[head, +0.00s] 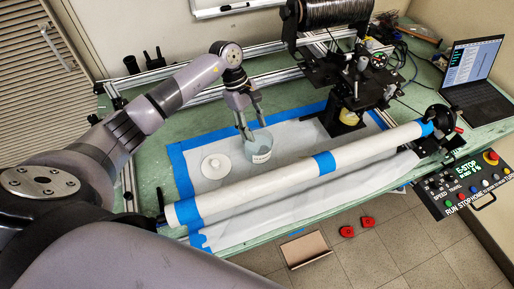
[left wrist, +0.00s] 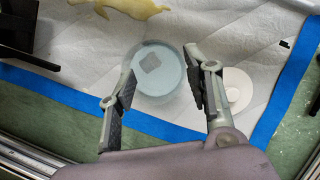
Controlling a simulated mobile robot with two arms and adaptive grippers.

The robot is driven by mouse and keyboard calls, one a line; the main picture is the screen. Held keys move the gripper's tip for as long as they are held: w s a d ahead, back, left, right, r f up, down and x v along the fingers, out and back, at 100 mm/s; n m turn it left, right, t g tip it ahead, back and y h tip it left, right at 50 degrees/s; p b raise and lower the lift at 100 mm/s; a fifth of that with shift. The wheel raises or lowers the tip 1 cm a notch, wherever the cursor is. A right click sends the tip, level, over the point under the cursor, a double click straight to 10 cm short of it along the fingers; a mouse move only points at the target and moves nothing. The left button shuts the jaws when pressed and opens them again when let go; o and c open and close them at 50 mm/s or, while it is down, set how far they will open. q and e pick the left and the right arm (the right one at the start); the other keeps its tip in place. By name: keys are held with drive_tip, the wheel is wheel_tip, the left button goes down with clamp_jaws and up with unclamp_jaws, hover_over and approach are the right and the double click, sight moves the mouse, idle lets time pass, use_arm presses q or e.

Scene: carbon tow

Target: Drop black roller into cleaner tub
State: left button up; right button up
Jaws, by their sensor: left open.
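The cleaner tub (head: 260,154) is a pale blue round container with a label, upright on the white sheet. In the left wrist view the tub (left wrist: 172,88) shows from above with light blue liquid and a grey square patch in it; I cannot tell what the patch is. My left gripper (head: 251,124) is open over the tub. In the left wrist view its fingers (left wrist: 160,72) are apart on either side of the tub, with nothing between them. I cannot make out the black roller for certain. My right gripper is not in view.
A white round lid (head: 215,167) lies left of the tub. A long white roll (head: 270,180) spans the table's front. A black machine (head: 350,85) stands right, above a yellowish item (head: 350,118). Black upright parts (head: 152,60) stand back left. A laptop (head: 474,75) is far right.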

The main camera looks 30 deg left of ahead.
use_arm(q)
drive_tip(key=s+v, duration=0.1)
drive_tip(key=v, duration=1)
drive_tip(key=shift+w, duration=0.45)
drive_tip(key=shift+r, duration=0.1)
